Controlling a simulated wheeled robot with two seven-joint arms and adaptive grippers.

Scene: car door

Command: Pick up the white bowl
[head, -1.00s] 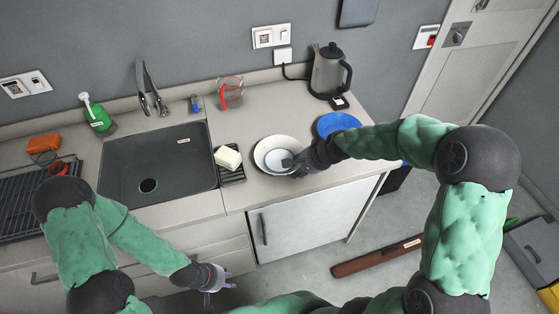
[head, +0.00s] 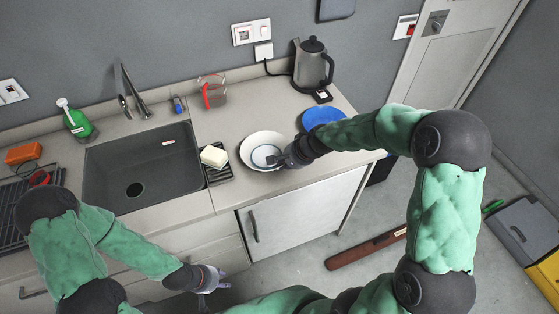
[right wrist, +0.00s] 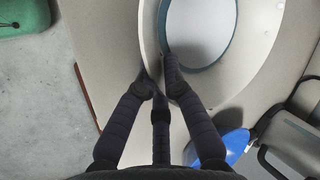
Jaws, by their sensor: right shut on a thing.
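The white bowl (head: 255,142) rests upright on the counter, right of the soap dish, in the head view. It also fills the top of the right wrist view (right wrist: 258,62), with a grey-blue ring inside. My right gripper (head: 276,160) is at the bowl's near right rim. In the right wrist view its fingers (right wrist: 158,72) are shut on the rim, one inside and the others outside. My left gripper (head: 222,281) hangs low in front of the cabinets, away from the bowl; its finger opening is too small to tell.
A soap dish with a pale block (head: 214,156) stands left of the bowl, beside the dark sink (head: 140,172). A blue round thing (head: 322,117), a kettle (head: 312,66) and a measuring cup (head: 212,90) stand behind. The counter's front edge is close to the bowl.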

